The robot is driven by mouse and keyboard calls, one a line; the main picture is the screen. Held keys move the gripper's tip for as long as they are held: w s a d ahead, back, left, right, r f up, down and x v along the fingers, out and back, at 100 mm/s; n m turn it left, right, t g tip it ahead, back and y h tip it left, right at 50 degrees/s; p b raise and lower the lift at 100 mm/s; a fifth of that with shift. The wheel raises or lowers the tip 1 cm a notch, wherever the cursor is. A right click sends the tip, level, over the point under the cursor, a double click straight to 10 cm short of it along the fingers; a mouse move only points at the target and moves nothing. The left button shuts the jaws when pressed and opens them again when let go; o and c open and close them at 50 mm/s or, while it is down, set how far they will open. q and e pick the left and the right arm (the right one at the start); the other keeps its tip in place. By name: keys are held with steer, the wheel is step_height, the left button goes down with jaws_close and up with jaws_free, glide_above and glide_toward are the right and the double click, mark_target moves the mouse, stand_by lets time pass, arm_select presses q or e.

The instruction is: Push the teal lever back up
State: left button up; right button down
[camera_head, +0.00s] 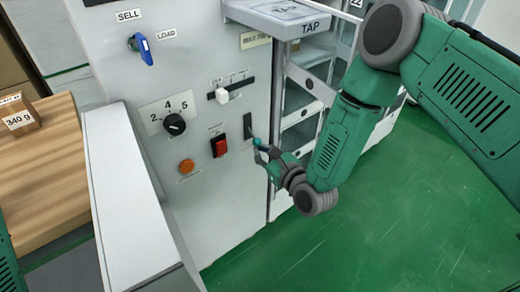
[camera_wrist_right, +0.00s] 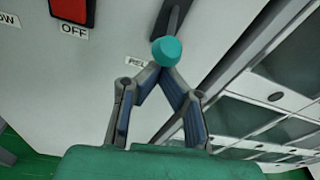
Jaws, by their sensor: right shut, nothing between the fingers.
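The teal lever (camera_wrist_right: 166,51) ends in a round teal knob at a dark vertical slot (camera_wrist_right: 176,16) in the light grey machine panel. In the head view the lever's teal end (camera_head: 258,142) sits at the lower end of the slot (camera_head: 248,126). My right gripper (camera_wrist_right: 158,70) is shut and empty. Its fingertips meet just below the knob in the wrist view, at or very near it; I cannot tell whether they touch. In the head view my right gripper (camera_head: 264,151) partly hides the lever. My left gripper is not in view.
The panel holds a red switch (camera_head: 219,146), an orange button (camera_head: 187,166), a black dial (camera_head: 174,125), a white slider (camera_head: 222,95) and a blue knob (camera_head: 145,50). Shelves (camera_head: 300,130) stand right of it. A wooden table (camera_head: 45,170) is at left; green floor lies lower right.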

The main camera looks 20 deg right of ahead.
steer(key=shift+s+d+r+p, duration=0.1)
steer(key=shift+s+r+p, duration=0.1)
steer(key=shift+p, duration=0.15)
steer(key=r+g+h+p, duration=0.1)
steer(key=g+p, duration=0.1)
steer(key=p, duration=0.2)
steer(key=s+r+g+h+p, duration=0.1)
steer(key=r+g+p, duration=0.1)
steer(key=p, duration=0.3)
steer(key=r+g+p, duration=0.2)
steer(key=g+p, duration=0.2)
steer(key=shift+s+d+h, duration=0.2)
steer(key=shift+h, duration=0.2)
steer(key=shift+r+p, duration=0.15)
steer(key=shift+p, duration=0.2)
steer(key=shift+r+p, duration=0.5)
steer(key=shift+r, duration=0.25)
steer(key=shift+d+f, duration=0.1)
